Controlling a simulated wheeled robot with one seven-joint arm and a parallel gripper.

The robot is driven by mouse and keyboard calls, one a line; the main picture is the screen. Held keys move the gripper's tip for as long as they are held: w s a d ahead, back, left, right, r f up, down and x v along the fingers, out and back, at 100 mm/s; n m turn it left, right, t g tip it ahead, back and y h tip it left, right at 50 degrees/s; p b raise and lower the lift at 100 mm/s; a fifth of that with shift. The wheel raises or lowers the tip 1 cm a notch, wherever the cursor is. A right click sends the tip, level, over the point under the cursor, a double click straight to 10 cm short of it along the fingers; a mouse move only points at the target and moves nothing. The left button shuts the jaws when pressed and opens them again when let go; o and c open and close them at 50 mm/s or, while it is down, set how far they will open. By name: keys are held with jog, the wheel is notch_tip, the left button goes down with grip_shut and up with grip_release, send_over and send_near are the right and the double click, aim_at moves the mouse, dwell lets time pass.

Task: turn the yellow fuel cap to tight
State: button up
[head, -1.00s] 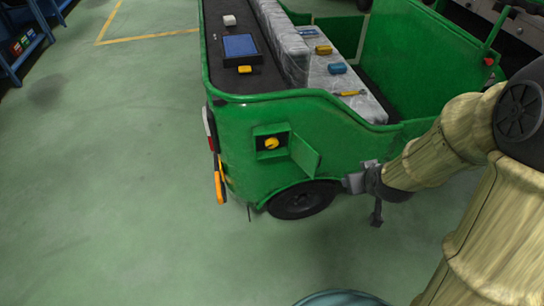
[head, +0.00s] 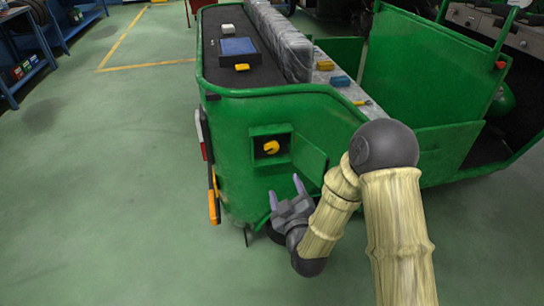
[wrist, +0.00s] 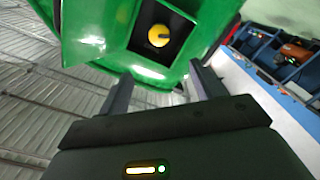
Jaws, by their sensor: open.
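The yellow fuel cap (head: 271,147) sits in a square recess in the green rickshaw's side (head: 300,112). The recess's green door (head: 308,158) is swung open to the right. My gripper (head: 285,189) is open and empty, just below the recess and apart from the cap, with its fingers pointing up. In the wrist view the cap (wrist: 158,35) shows inside its dark recess, beyond and between my open fingers (wrist: 160,90). The cap's tight mark cannot be made out.
The open door stands close to the right of my gripper. A yellow-orange handle (head: 213,195) hangs at the rickshaw's left corner. A blue tray (head: 238,47) and small items lie on top. The floor at left (head: 100,190) is clear.

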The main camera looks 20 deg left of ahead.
aim_at(271, 148)
jog(key=shift+w, duration=0.1)
jog(key=x, duration=1.7)
jog(key=shift+w, duration=0.15)
jog(key=c, duration=1)
